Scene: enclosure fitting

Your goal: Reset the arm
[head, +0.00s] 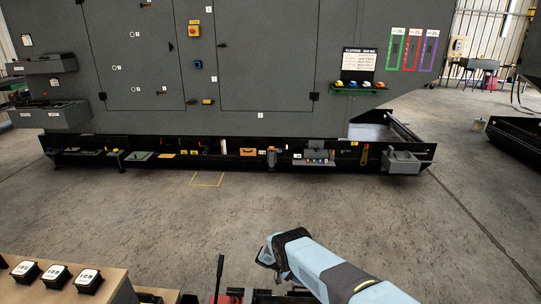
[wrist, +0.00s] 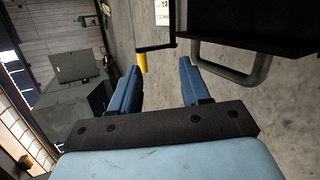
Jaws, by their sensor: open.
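My gripper (wrist: 154,88) shows in the wrist view with its two blue fingers apart and nothing between them. A yellow cylindrical piece shows just beyond the fingers, near the left one; whether it touches is hard to tell. In the head view my light blue arm (head: 325,267) reaches in from the bottom right and bends low at the front. The gripper itself is not visible in the head view.
A large grey enclosure (head: 225,60) stands ahead, with a black lower tray (head: 210,164) holding several small parts. A wooden bench (head: 115,278) with several black boxes is at bottom left. The concrete floor (head: 130,215) between is mostly clear. A grey handle (wrist: 240,72) shows in the wrist view.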

